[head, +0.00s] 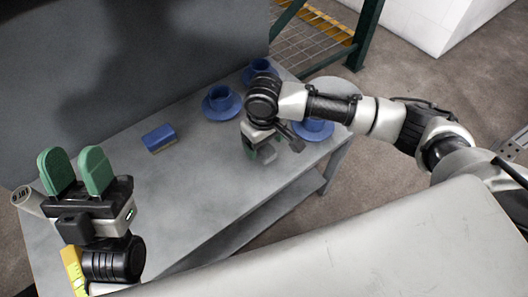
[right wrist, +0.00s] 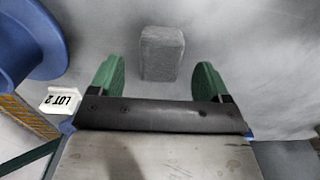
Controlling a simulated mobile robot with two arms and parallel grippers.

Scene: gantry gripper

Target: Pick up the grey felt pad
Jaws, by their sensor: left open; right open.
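The grey felt pad (right wrist: 162,53) is a small grey block on the grey table, seen in the right wrist view. It lies ahead of my right gripper (right wrist: 160,78), roughly between the lines of its two green fingers and apart from them. The right gripper is open and empty; in the head view it (head: 260,153) hangs low over the table's right part. I cannot make out the pad in the head view, where the gripper and wrist cover that area. My left gripper (head: 76,170) is open and empty, fingers up, at the left.
A white "LOT 2" tag (right wrist: 60,100) shows near a blue saucer. The table's (head: 190,200) middle is clear.

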